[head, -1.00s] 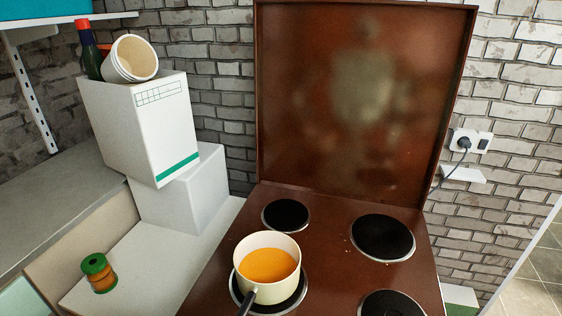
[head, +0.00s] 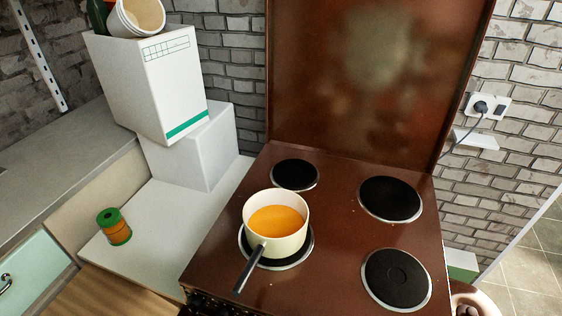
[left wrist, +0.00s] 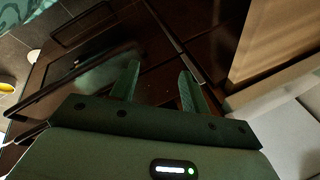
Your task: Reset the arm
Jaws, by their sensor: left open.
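My left gripper (left wrist: 160,85) shows in the left wrist view with its two fingers apart and nothing between them. It is in front of dark brown panels that look like the stove's front. In the head view neither gripper is in view. A cream saucepan (head: 289,245) with orange contents (head: 276,219) and a dark handle stands on the front left burner of the brown stove (head: 335,210).
A small green and orange jar (head: 114,227) stands on the white counter (head: 160,235) left of the stove. White boxes (head: 150,82) are stacked behind it, with a cup (head: 138,15) on top. The other burners are bare.

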